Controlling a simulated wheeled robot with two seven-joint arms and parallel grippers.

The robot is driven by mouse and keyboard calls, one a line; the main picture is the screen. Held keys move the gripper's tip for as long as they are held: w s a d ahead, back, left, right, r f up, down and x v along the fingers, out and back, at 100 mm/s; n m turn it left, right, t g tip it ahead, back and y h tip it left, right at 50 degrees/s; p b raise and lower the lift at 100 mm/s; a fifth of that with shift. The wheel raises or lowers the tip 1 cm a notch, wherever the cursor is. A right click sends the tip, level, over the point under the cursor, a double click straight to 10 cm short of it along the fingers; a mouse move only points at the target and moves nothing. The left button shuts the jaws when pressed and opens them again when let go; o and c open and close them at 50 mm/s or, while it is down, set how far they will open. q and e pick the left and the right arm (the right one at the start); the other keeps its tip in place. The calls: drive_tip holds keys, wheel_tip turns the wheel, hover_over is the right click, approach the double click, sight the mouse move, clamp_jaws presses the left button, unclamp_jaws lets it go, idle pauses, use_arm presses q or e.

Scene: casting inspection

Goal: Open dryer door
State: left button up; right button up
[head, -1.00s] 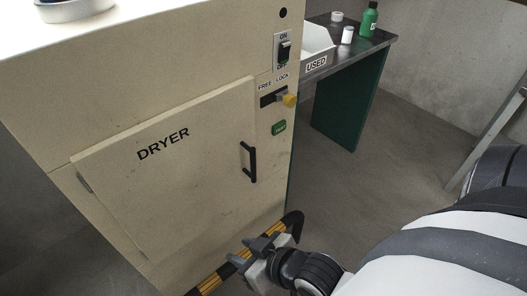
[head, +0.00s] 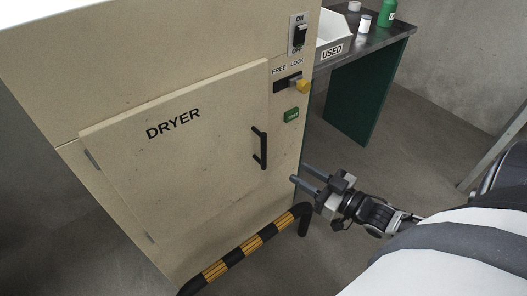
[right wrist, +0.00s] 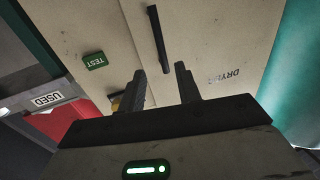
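The beige dryer (head: 60,100) stands at the left and middle of the head view. Its door (head: 190,160), lettered DRYER, looks shut in its frame. A black bar handle (head: 260,148) is on the door's right side; it also shows in the right wrist view (right wrist: 159,38). A yellow knob (head: 303,86) sits at the LOCK end of the FREE/LOCK slot above. My right gripper (head: 299,174) is open and empty, to the right of and below the handle, not touching it. Its two fingers (right wrist: 163,84) show apart in the right wrist view. My left gripper is out of view.
A black-and-yellow guard rail (head: 247,245) runs low in front of the dryer. A green TEST button (head: 291,115) and ON/OFF switch (head: 299,36) are on the panel. A table (head: 385,38) with a white USED bin (head: 333,49) stands behind right.

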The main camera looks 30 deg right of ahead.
drive_tip(key=b, duration=0.1)
hover_over(263, 168)
drive_tip(key=shift+w+d, duration=0.25)
drive_tip(key=shift+w, duration=0.1)
clamp_jaws()
